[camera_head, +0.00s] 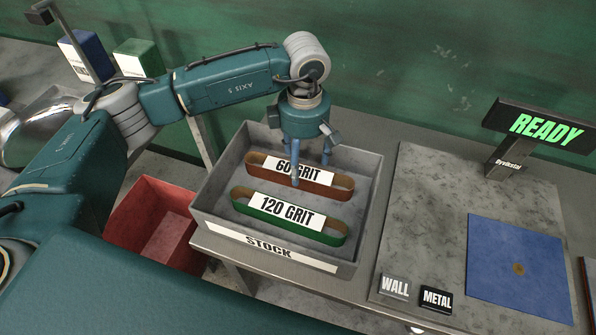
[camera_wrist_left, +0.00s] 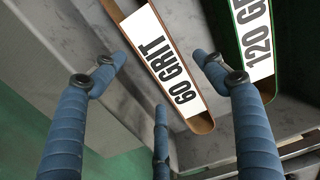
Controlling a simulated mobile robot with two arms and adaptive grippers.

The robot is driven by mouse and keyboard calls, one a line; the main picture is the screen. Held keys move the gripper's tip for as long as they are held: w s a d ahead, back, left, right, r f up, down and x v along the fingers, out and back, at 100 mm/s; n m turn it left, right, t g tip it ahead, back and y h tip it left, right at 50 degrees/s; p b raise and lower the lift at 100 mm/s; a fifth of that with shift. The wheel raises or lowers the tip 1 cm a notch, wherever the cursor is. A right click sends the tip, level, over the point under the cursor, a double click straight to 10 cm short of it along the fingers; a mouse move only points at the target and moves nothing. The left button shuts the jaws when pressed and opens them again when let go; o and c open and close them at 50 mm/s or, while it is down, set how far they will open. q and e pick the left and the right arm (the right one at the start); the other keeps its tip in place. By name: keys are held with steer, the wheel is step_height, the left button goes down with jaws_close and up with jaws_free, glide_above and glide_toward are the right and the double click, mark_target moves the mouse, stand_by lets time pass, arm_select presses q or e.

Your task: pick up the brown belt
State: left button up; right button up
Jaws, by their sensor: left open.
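The brown belt (camera_head: 322,185), labelled 60 GRIT, lies in the grey STOCK bin (camera_head: 214,187), behind the green belt labelled 120 GRIT (camera_head: 290,213). My left gripper (camera_head: 311,169) points down over the brown belt with its fingers spread. In the left wrist view, the brown belt (camera_wrist_left: 173,66) runs through the gap between the open fingers (camera_wrist_left: 158,75), with the green belt (camera_wrist_left: 250,40) to the right. Whether a finger touches the brown belt is unclear. My right gripper is in neither view.
The bin walls stand close around both belts. A red bin (camera_head: 157,222) is at the left, below the table edge. To the right are a grey plate (camera_head: 430,210), a blue sheet (camera_head: 515,265), WALL (camera_head: 394,287) and METAL (camera_head: 436,299) blocks, and a READY sign (camera_head: 545,128).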

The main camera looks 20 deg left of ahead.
mark_target(304, 169)
arm_select(q)
steer(key=f, duration=0.1)
steer(key=f+p, duration=0.1)
steer(key=f, duration=0.1)
steer(key=shift+s+d+f+p, duration=0.2)
steer(key=shift+d+p, duration=0.05)
steer(key=shift+p, duration=0.15)
steer(key=shift+f, duration=0.4)
steer(key=shift+w, duration=0.1)
steer(key=shift+c, duration=0.5)
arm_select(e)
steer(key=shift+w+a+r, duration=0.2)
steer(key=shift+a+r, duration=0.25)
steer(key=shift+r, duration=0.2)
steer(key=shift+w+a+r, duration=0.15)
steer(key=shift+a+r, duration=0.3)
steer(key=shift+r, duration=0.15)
arm_select(q)
steer(key=c, duration=1.3)
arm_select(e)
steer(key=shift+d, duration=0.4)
arm_select(q)
steer(key=shift+c, duration=0.2)
